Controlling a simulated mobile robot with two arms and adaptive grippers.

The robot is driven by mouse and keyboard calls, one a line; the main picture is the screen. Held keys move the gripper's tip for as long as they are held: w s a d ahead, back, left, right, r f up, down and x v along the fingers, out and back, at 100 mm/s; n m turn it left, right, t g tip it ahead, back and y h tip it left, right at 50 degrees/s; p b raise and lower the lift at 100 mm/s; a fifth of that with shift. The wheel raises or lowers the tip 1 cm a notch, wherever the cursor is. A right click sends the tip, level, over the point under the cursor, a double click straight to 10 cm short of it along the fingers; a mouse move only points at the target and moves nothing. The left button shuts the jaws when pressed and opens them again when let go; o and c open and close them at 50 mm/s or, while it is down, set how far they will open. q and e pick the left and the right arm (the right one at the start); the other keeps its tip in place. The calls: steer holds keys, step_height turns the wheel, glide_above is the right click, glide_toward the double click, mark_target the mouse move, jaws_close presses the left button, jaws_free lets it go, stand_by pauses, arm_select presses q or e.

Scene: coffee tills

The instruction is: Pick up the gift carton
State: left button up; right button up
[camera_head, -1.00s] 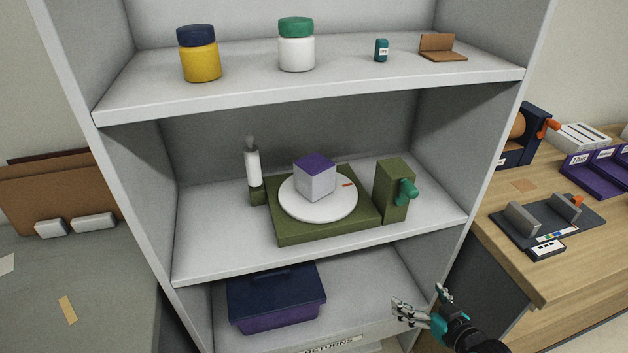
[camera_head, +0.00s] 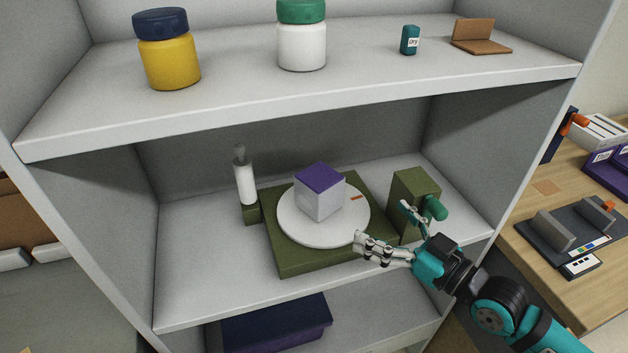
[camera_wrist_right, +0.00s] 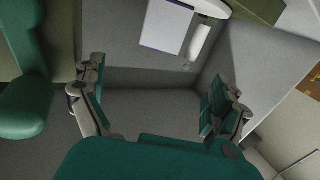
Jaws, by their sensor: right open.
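The gift carton (camera_head: 320,192), a pale box with a purple top, sits on a white round plate (camera_head: 292,228) on a green base (camera_head: 300,262), on the middle shelf. It also shows at the top of the right wrist view (camera_wrist_right: 166,24). My right gripper (camera_head: 381,223) is open and empty, to the right and front of the carton, apart from it, near the plate's right edge. In the wrist view its spread fingers (camera_wrist_right: 158,80) have nothing between them. My left gripper is not in view.
A green block with a knob (camera_head: 412,196) stands close behind my right gripper. A white cylinder on a green foot (camera_head: 244,184) stands left of the carton. A purple box with a dark lid (camera_head: 275,325) is below.

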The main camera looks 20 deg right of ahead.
steer(key=p, duration=0.2)
glide_toward(320, 176)
steer(key=p+x, duration=0.1)
steer(key=x, duration=0.3)
steer(key=shift+w+f, duration=0.1)
steer(key=shift+f, duration=0.05)
steer(key=shift+w+a+f, duration=0.1)
steer(key=shift+w+a, duration=0.2)
steer(key=shift+w, duration=0.15)
steer(key=p+x, duration=0.1)
steer(key=x, duration=0.1)
steer(key=p+x, duration=0.1)
steer(key=x, duration=0.1)
steer(key=shift+w+r, duration=0.2)
steer(key=shift+r, duration=0.05)
steer(key=shift+w+a+f, duration=0.1)
steer(key=shift+w+a, duration=0.15)
steer(key=shift+w, duration=0.1)
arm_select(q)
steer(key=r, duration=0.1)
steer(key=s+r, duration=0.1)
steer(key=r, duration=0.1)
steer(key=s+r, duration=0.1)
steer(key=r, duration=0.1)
arm_select(e)
steer(key=shift+s+d, duration=0.1)
